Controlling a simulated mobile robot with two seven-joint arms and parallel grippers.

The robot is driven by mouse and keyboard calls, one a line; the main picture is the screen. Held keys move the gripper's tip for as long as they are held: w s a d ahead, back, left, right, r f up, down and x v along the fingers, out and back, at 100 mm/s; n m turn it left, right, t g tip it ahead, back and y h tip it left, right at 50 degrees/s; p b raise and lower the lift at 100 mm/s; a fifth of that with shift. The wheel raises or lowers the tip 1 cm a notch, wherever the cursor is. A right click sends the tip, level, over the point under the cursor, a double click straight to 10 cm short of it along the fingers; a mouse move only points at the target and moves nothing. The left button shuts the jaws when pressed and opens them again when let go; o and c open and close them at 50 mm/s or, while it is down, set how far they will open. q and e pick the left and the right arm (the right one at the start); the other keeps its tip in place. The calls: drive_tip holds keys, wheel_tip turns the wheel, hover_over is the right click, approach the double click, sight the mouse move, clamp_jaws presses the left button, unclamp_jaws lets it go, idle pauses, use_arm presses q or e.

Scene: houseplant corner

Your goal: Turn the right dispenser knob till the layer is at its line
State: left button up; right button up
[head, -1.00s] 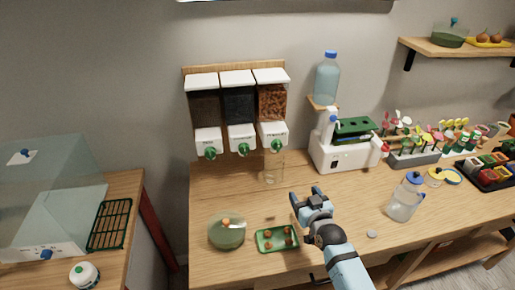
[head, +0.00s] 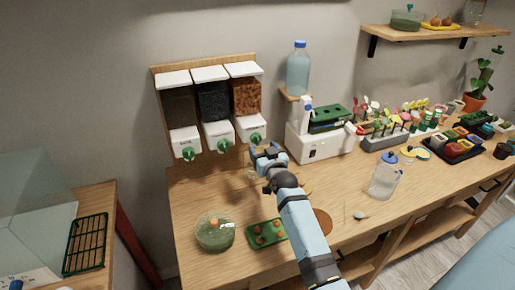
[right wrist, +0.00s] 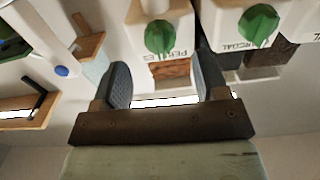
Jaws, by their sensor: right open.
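The right dispenser (head: 246,97) holds orange-brown pebbles and hangs at the right end of the wall rack. Its green knob (head: 256,138) is on the white front below the hopper. It also shows large in the right wrist view (right wrist: 159,38), beyond my fingers. My right gripper (head: 267,153) is open and empty, just below and in front of that knob, apart from it. In the right wrist view its two fingers (right wrist: 163,78) stand apart on either side of the dispenser's lower front. A clear glass (head: 252,174) under the dispenser is mostly hidden by my gripper; its line and contents cannot be made out.
Two more dispensers, the middle one (head: 213,104) and the left one (head: 179,108), hang alongside. A white machine (head: 315,145) and a water bottle (head: 298,70) stand to the right. A green tray (head: 266,234) and a glass bowl (head: 215,233) lie in front.

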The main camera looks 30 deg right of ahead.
sight(258, 142)
drive_tip(key=b+x, duration=0.1)
drive_tip(key=x, duration=0.3)
drive_tip(key=shift+f+b, duration=0.15)
drive_tip(key=shift+b, duration=0.2)
drive_tip(key=shift+w+d, duration=0.1)
drive_tip(key=shift+w, duration=0.35)
drive_tip(key=c, duration=0.9)
